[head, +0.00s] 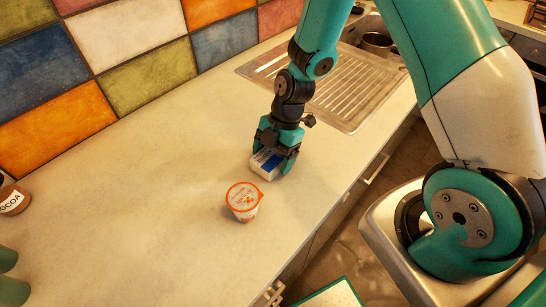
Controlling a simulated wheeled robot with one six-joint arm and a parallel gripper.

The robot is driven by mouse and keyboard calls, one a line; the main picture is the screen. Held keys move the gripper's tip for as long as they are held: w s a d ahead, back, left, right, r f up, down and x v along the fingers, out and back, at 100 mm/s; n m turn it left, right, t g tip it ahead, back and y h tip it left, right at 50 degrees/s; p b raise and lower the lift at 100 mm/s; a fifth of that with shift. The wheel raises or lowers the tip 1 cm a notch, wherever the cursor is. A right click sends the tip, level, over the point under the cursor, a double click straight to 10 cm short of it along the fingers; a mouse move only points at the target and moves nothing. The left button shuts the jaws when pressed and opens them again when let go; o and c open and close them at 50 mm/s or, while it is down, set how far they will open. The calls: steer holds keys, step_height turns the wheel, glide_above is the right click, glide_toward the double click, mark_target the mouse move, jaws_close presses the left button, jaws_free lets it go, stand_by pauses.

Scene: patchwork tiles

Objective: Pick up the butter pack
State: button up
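The butter pack (262,165) is a small white and blue block on the pale counter, near the middle of the head view. My gripper (275,156) points down over it from above, with a finger on either side of the pack. The fingers cover the pack's far part and its right end. I cannot tell whether they press on it or stand slightly apart from it. The pack looks to be at counter level, but any gap beneath it is hidden.
An orange and white yogurt cup (243,203) stands just in front of the pack, to its left. A cocoa jar (13,200) and green items (8,275) are at the far left. A metal sink drainer (335,92) lies behind my gripper. The counter's left half is mostly clear.

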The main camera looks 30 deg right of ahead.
steer(key=c, duration=0.8)
steer(key=shift+o, duration=0.2)
steer(key=shift+r, duration=0.1)
